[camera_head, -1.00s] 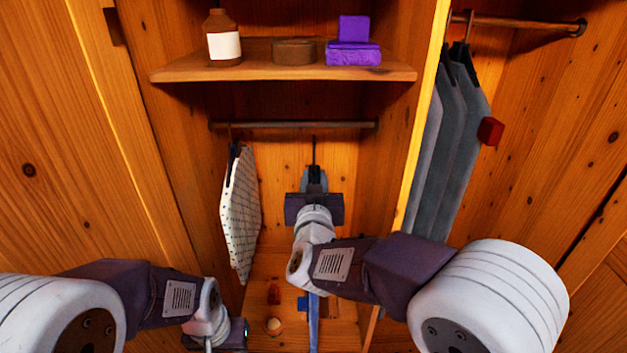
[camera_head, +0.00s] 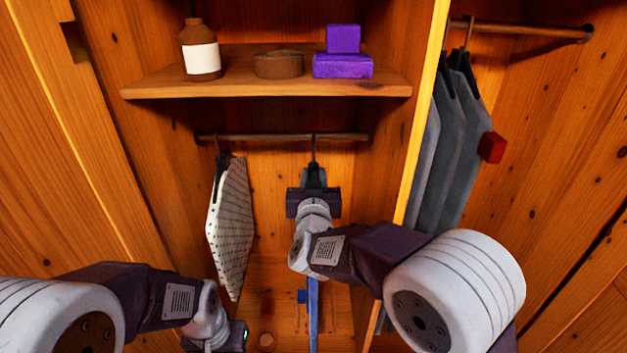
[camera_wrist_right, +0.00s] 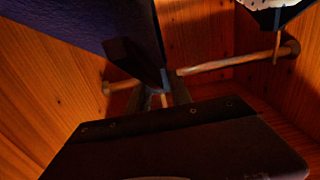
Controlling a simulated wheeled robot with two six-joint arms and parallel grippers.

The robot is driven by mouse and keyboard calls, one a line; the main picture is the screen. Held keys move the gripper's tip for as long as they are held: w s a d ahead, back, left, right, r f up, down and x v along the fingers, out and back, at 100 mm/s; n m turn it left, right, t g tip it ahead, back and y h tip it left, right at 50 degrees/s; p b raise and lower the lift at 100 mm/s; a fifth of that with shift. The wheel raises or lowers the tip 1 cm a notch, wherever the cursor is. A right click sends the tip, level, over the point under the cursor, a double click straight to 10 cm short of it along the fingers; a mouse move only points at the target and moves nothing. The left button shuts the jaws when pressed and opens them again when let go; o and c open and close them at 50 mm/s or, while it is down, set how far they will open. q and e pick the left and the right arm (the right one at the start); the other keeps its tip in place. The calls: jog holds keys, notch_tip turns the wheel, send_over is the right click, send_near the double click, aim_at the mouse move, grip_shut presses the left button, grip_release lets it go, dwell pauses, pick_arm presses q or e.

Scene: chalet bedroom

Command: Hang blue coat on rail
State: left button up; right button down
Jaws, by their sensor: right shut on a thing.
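The rail (camera_head: 260,137) runs under the shelf in the middle compartment; it also crosses the right wrist view (camera_wrist_right: 215,65). My right gripper (camera_head: 314,178) is in front of and below the rail, shut on the hanger of the blue coat (camera_head: 313,318). The coat is mostly hidden behind my arm in the head view; its dark blue cloth fills the upper left of the right wrist view (camera_wrist_right: 65,45). The dark hook (camera_head: 314,150) points up and overlaps the rail; whether it touches is unclear. My left gripper (camera_head: 228,337) is low at the left, its fingers not clear.
A white dotted garment (camera_head: 230,225) hangs at the rail's left end. The shelf (camera_head: 270,88) above holds a bottle (camera_head: 200,52), a round tin (camera_head: 279,65) and purple boxes (camera_head: 342,65). A partition (camera_head: 422,120) separates grey garments (camera_head: 455,150) at right.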

jog(key=shift+w+r, duration=0.25)
jog(key=shift+w, duration=0.7)
jog(key=w+p, duration=0.1)
jog(key=w, duration=0.2)
jog(key=shift+w, duration=0.2)
jog(key=shift+w+p, duration=0.65)
jog(key=shift+w, duration=0.8)
jog(key=shift+w+p, duration=0.75)
jog(key=shift+w, duration=0.95)
jog(key=shift+f+b, duration=1.1)
jog(key=shift+f, duration=0.2)
